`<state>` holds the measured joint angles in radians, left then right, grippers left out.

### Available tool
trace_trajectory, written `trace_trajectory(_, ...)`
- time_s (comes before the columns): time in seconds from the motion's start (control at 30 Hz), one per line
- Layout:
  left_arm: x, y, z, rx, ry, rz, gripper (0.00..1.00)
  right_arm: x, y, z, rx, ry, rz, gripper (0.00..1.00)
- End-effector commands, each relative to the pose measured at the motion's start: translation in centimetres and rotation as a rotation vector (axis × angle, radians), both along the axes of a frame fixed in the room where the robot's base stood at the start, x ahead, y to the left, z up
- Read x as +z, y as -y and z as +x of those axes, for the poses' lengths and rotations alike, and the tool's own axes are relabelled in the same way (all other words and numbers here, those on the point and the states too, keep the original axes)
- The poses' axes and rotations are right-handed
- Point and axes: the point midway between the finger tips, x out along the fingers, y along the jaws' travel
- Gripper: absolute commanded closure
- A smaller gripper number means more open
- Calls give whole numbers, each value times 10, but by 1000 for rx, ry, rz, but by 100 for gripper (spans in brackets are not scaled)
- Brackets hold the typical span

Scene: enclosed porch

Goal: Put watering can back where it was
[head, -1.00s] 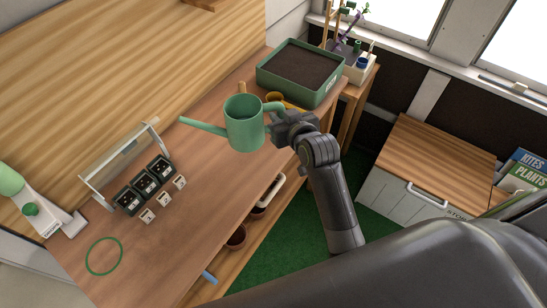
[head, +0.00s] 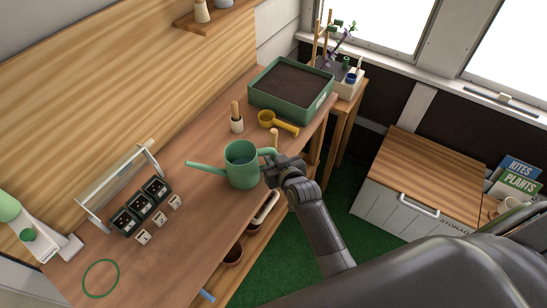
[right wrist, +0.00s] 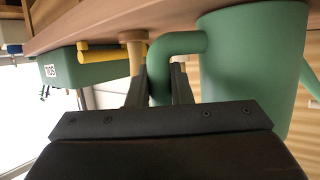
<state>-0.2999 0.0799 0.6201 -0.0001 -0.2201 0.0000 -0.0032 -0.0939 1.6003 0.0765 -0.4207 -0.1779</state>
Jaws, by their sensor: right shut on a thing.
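The green watering can (head: 241,167) is upright at the front part of the wooden bench (head: 190,222), its spout pointing left. My right gripper (head: 272,170) is shut on its handle, coming from the right. In the right wrist view, which is upside down, the fingers (right wrist: 160,88) sit around the curved handle of the can (right wrist: 245,70). Whether the can's base touches the bench is hidden. A thin green ring (head: 101,278) is marked on the empty near-left part of the bench. My left gripper is not in view.
Black sockets or pots (head: 140,206) with small white tags and a clear-panelled rack (head: 118,182) stand between can and ring. A green-and-white device (head: 30,225) stands far left.

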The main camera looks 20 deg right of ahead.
Motion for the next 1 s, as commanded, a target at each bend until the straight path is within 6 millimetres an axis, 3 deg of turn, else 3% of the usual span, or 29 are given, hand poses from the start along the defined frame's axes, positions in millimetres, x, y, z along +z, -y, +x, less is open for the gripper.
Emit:
trace_trajectory(0.3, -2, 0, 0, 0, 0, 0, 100, -2, 0, 1, 0, 3, 1, 100)
trace_trajectory(0.33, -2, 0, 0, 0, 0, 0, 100, -3, 0, 0, 0, 0, 0, 80)
trace_trajectory(0.5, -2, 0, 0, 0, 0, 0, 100, -2, 0, 0, 0, 1, 0, 59)
trace_trajectory(0.83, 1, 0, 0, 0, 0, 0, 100, 2, 0, 0, 0, 1, 0, 59)
trace_trajectory(1.0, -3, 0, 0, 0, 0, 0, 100, 4, 1, -13, -1, 0, 1, 59)
